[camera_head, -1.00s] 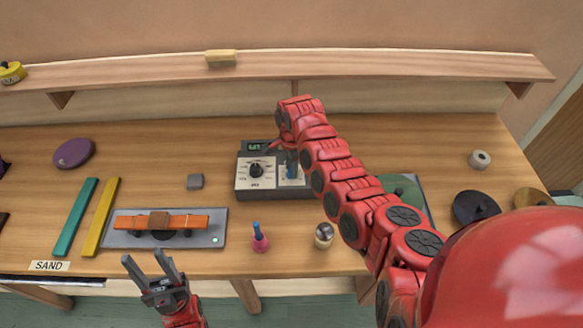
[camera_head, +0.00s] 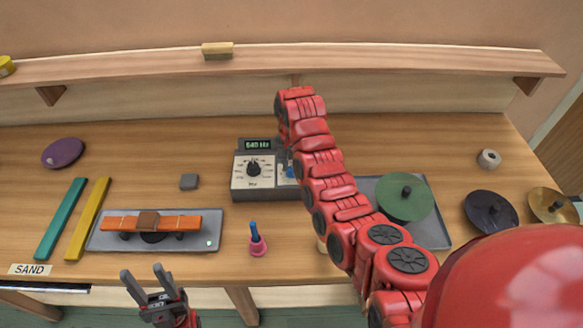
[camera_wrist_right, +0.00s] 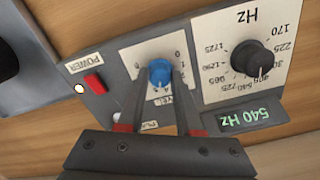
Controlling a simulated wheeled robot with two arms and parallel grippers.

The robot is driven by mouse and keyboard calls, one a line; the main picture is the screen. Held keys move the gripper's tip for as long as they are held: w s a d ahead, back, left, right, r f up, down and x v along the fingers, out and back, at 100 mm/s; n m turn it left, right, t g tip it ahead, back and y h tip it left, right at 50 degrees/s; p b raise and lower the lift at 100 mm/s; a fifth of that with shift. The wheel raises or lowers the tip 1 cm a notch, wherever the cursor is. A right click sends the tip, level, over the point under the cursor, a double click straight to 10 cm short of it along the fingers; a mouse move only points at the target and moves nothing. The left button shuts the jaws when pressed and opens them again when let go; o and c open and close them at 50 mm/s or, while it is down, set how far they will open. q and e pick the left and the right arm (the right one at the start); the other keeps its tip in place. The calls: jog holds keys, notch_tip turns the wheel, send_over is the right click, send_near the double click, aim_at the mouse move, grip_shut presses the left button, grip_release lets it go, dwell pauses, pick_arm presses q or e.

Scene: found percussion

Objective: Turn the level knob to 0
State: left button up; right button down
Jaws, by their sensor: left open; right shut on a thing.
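The level knob (camera_wrist_right: 159,72) is small and blue, on a pale panel of the grey tone box (camera_head: 268,193). In the right wrist view my right gripper (camera_wrist_right: 158,88) has its two fingers on either side of the blue knob, shut on it. In the head view the knob (camera_head: 289,169) is mostly hidden behind my right arm. Its pointer and exact setting cannot be read. My left gripper (camera_head: 147,287) is open and empty, in front of the table's front edge.
The box also has a black Hz knob (camera_wrist_right: 250,60), a red power switch (camera_wrist_right: 95,84) and a display (camera_wrist_right: 250,115) reading 540 Hz. A pink and blue mallet-like item (camera_head: 257,241) stands in front. A tray (camera_head: 438,230) with a green disc lies to the right.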

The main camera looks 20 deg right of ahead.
jog(key=n, duration=0.3)
jog(key=shift+n, duration=0.4)
jog(key=n, duration=0.3)
jog(key=shift+n, duration=0.3)
jog(key=n, duration=0.6)
jog(key=shift+p, duration=0.3)
jog(key=n, duration=0.6)
jog(key=shift+n, duration=0.4)
jog(key=n, duration=0.6)
jog(key=shift+n, duration=0.3)
jog(key=c, duration=0.6)
grip_release()
